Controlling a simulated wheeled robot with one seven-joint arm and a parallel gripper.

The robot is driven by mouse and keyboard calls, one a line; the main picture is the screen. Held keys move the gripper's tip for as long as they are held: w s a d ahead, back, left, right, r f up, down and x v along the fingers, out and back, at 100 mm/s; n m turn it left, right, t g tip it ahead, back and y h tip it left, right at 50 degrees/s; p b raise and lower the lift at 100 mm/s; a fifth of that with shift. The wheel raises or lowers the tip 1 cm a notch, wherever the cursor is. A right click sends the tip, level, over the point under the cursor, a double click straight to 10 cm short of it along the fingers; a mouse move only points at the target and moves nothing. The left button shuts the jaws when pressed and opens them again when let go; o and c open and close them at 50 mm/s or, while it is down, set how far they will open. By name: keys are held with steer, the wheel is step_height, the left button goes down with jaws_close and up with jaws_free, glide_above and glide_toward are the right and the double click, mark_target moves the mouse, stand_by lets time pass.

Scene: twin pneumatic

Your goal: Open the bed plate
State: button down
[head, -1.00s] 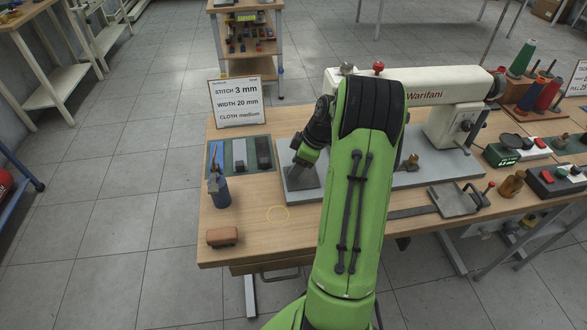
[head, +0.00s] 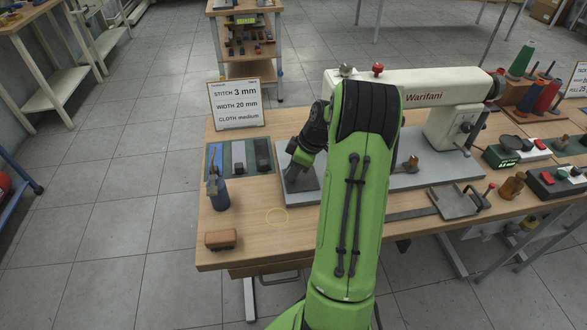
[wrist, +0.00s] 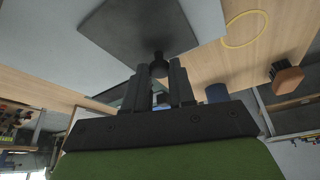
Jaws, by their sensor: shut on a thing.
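The sewing machine (head: 430,88) stands on a light grey bed (head: 390,180). The bed plate (head: 308,186) is a dark grey square at the left end of the bed, partly behind my gripper and arm. In the wrist view the dark plate (wrist: 125,32) lies over the paler bed, with a black knob (wrist: 157,62) at its near edge. My gripper (wrist: 160,72) is shut on this knob. In the head view my gripper (head: 297,168) is low over the plate. Whether the plate is lifted at all, I cannot tell.
A metal clamp plate (head: 455,201) lies right of my arm. The front left tabletop is mostly clear.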

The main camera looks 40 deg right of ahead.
steer(key=w+a, duration=0.1)
steer(key=a, duration=0.1)
steer(key=w+a, duration=0.2)
steer(key=a, duration=0.1)
steer(key=w+a+b, duration=0.1)
steer(key=w+a, duration=0.1)
steer(key=shift+w+a, duration=0.1)
steer(key=shift+a, duration=0.25)
steer(key=c, duration=0.9)
jaws_free()
steer(key=shift+c, duration=0.2)
steer(key=p+v, duration=0.5)
steer(key=v, duration=1)
steer(key=shift+s+d+r, duration=0.15)
steer(key=shift+s+r, duration=0.1)
steer(key=shift+r, duration=0.1)
